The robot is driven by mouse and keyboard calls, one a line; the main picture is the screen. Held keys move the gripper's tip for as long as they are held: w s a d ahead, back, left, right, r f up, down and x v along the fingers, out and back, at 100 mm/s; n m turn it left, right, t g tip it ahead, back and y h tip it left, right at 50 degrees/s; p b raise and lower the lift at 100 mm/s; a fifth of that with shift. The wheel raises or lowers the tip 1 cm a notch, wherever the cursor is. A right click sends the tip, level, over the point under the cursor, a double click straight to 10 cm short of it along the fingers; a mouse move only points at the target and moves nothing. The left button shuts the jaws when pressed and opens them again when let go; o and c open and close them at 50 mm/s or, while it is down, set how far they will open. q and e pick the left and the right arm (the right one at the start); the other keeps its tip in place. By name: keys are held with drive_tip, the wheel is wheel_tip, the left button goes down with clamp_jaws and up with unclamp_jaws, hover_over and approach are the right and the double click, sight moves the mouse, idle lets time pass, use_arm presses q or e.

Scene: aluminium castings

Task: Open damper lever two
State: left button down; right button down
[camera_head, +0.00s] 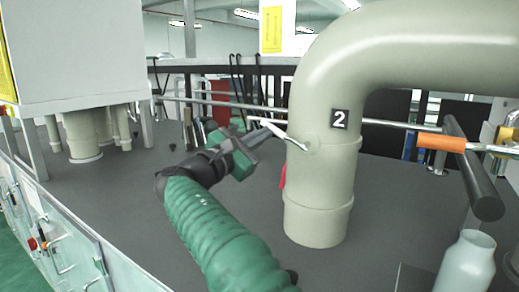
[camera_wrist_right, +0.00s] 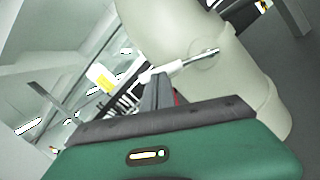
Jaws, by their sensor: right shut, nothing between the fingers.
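The large beige pipe (camera_head: 322,190) bears a black label with a white 2 (camera_head: 339,119) and stands right of centre in the head view. The damper lever (camera_head: 274,130) is a thin rod with a white grip, fixed to the pipe's side and slanting up to the left. In the wrist view the lever (camera_wrist_right: 178,66) runs from its pivot on the pipe to just past my fingertips. My right gripper (camera_head: 254,138) is shut and empty, with its fingertips close beside the lever's white grip. Whether they touch is unclear. My left gripper is not in view.
A dark bar with an orange-sleeved handle (camera_head: 441,142) stands right of the pipe. A pale bottle (camera_head: 466,262) is at the lower right. A horizontal rail (camera_head: 225,104) runs behind the pipe. The grey deck (camera_head: 130,190) at left is mostly clear.

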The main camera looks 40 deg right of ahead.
drive_tip(key=r+m, duration=0.1)
drive_tip(key=s+r+m, duration=0.1)
drive_tip(key=m, duration=0.1)
drive_tip(key=r+m+g, duration=0.1)
drive_tip(key=m, duration=0.1)
drive_tip(key=shift+s+d+y+b, duration=0.2)
drive_tip(key=shift+s+y+b, duration=0.1)
drive_tip(key=shift+s+b, duration=0.1)
drive_tip(key=s+m, duration=0.1)
drive_tip(key=m, duration=0.1)
drive_tip(key=s+r+m, duration=0.1)
drive_tip(key=m, duration=0.1)
drive_tip(key=s+d+r+m+b, duration=0.1)
drive_tip(key=m, duration=0.1)
drive_tip(key=shift+s+r+g+y, duration=0.15)
drive_tip(key=shift+r+g+y, duration=0.1)
drive_tip(key=shift+g+y, duration=0.15)
